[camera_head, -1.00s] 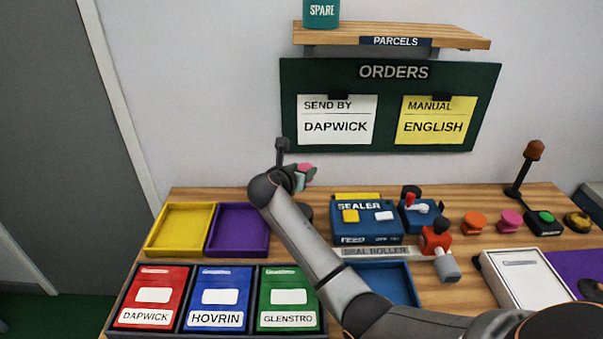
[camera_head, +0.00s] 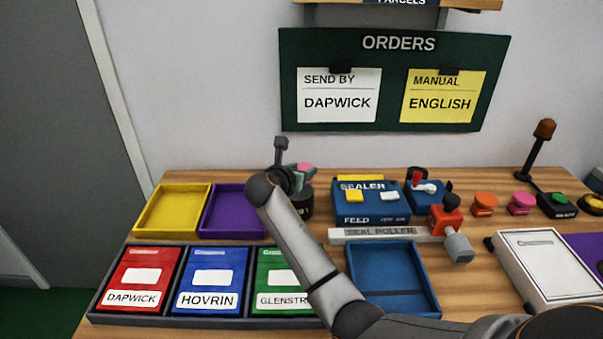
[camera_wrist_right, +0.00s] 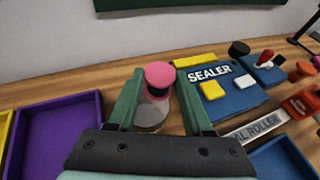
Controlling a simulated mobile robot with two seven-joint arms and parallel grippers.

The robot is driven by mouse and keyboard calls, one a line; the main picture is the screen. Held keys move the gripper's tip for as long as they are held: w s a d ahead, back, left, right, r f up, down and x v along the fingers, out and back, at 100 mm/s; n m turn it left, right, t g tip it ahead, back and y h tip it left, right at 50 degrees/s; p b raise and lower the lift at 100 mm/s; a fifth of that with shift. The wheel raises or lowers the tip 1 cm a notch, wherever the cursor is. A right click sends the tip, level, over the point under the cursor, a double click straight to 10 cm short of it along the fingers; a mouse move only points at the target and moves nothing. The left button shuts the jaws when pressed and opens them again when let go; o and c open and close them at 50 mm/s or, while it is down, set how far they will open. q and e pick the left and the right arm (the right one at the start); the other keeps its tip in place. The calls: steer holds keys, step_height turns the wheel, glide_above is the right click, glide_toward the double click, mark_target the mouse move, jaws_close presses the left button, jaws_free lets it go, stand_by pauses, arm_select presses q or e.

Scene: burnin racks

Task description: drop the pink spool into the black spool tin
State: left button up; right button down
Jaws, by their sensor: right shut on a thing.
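My right gripper (camera_head: 300,174) is shut on the pink spool (camera_head: 306,168), at the back of the bench. In the wrist view the spool's round pink top (camera_wrist_right: 159,73) shows between the two green fingers. The black spool tin (camera_head: 305,204) stands on the bench left of the sealer, just below the gripper. My gripper and forearm partly hide it, and its opening is not clear. I cannot tell whether the spool touches the tin. My left gripper is not in view.
The blue sealer (camera_head: 371,207) stands right of the tin. Purple (camera_head: 206,226) and yellow (camera_head: 140,221) trays lie to the left. Labelled red, blue and green bins are in front. A blue tray (camera_head: 427,279) and white box (camera_head: 545,262) lie to the right.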

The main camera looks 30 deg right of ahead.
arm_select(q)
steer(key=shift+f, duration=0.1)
arm_select(e)
steer(key=shift+c, duration=1.1)
jaws_free()
steer(key=shift+f, duration=0.1)
